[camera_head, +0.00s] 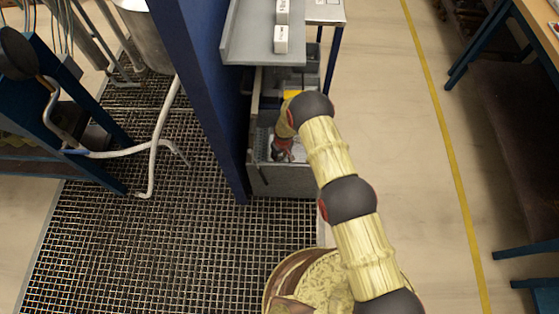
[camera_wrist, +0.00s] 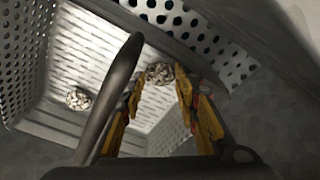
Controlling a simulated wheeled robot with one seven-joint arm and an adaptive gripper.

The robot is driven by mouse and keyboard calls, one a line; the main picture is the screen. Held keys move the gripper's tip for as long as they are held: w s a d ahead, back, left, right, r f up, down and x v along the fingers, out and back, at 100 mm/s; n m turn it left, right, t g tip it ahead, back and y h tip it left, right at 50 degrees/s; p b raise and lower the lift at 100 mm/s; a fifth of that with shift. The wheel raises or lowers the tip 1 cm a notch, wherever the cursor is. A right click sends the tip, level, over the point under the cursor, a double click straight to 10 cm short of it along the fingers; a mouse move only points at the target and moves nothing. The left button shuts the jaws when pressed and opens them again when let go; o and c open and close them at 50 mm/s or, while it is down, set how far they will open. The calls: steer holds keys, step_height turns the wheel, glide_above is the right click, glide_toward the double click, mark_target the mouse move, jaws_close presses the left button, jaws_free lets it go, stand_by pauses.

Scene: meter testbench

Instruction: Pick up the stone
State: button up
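Two pale speckled stones show in the wrist view. One stone (camera_wrist: 159,73) lies ahead of my gripper (camera_wrist: 158,88), in line with the gap between the fingertips. The other stone (camera_wrist: 79,98) lies to the left, outside the fingers. Both are inside a grey container with perforated walls (camera_wrist: 205,40). My gripper's yellow fingers are apart, with nothing visibly held between them. In the head view my gripper (camera_head: 282,150) reaches down into a grey bin (camera_head: 285,182) beside the blue post. The stones cannot be made out there.
A dark curved bar (camera_wrist: 118,85) crosses the wrist view in front of the left finger. A grey shelf (camera_head: 250,45) with small white boxes (camera_head: 281,39) overhangs the bin's back. A blue post (camera_head: 205,90) stands close at the bin's left.

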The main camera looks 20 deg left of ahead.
steer(key=shift+w+a+f, duration=0.1)
steer(key=shift+a+f, duration=0.05)
steer(key=shift+f, duration=0.8)
steer(key=c, duration=0.3)
steer(key=c, duration=0.4)
steer(key=shift+c, duration=0.5)
steer(key=shift+r, duration=0.1)
